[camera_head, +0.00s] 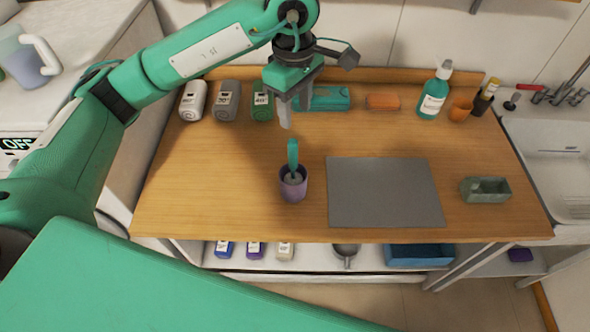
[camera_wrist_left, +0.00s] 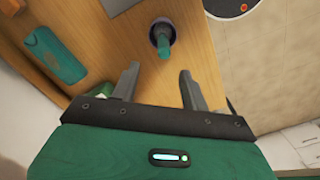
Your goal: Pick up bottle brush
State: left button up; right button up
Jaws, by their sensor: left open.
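The bottle brush (camera_head: 293,156) has a teal handle and stands upright in a purple cup (camera_head: 293,187) on the wooden cart top. In the left wrist view the brush handle (camera_wrist_left: 164,46) shows beyond my fingertips, with the dark cup rim (camera_wrist_left: 153,32) around it. My left gripper (camera_head: 286,120) is above and just behind the brush in the head view. Its fingers point down, are apart and hold nothing; they also show in the left wrist view (camera_wrist_left: 158,78). The brush head is mostly hidden inside the cup. My right gripper is not seen.
A grey mat (camera_head: 385,192) lies right of the cup, with a green-grey dish (camera_head: 486,190) beyond it. Along the back stand several canisters (camera_head: 226,101), a teal box (camera_head: 330,98), an orange block (camera_head: 382,101) and a teal bottle (camera_head: 433,95). The wood left of the cup is clear.

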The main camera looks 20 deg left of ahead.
aim_at(293, 139)
pick_arm(q)
jog(key=shift+w+a+f, duration=0.1)
jog(key=shift+a+f, duration=0.05)
jog(key=shift+a, duration=0.1)
notch_tip(293, 139, down, 8)
jog(key=shift+r+p, duration=0.1)
jog(key=shift+p, duration=1.1)
jog(key=shift+s+f+p, duration=0.2)
jog(key=shift+f+p, duration=0.2)
jog(key=f, duration=0.1)
jog(key=f+p, duration=0.2)
jog(key=shift+s+f, duration=0.3)
jog(key=shift+f, duration=0.1)
jog(key=shift+f+p, duration=0.3)
jog(key=shift+f, duration=0.15)
jog(key=shift+w+d, duration=0.1)
grip_shut()
